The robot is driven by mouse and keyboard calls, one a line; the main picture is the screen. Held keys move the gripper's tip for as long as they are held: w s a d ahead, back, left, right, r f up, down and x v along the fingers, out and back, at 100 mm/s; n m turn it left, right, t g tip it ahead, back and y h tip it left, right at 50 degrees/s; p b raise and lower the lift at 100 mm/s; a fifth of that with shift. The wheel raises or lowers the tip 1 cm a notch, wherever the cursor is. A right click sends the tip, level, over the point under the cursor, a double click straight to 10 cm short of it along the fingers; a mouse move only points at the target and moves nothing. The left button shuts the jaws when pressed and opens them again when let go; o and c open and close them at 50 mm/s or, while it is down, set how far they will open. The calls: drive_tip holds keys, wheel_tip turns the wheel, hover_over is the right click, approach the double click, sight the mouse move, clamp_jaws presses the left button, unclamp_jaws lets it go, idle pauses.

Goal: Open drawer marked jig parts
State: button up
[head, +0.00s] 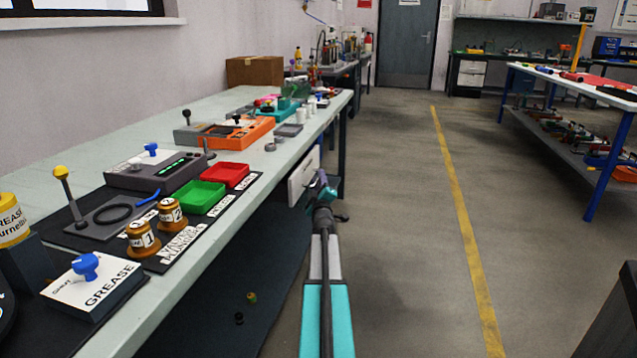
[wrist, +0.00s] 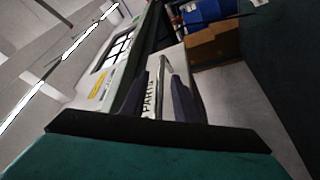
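The white drawer (head: 302,178) hangs under the front edge of the long bench, and its front looks shut or nearly so. In the wrist view its pale front bears a label (wrist: 149,98) on which "PARTS" can be read; the rest of the label is hidden. A slim metal handle (wrist: 162,85) stands out from that front. My gripper (head: 322,190) is at the drawer front. In the wrist view my gripper (wrist: 160,92) is open, with one dark finger on each side of the handle and gaps visible between. I cannot tell whether a finger touches it.
The long bench (head: 75,174) carries a green tray (head: 200,197), a red tray (head: 225,176), control boxes and a grease box (head: 93,285). A cardboard box (head: 255,71) stands at its far end. The floor right of my arm is clear up to a blue-legged table (head: 590,150).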

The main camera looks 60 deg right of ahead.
clamp_jaws()
drive_tip(key=shift+a, duration=0.25)
drive_tip(key=shift+d, duration=0.2)
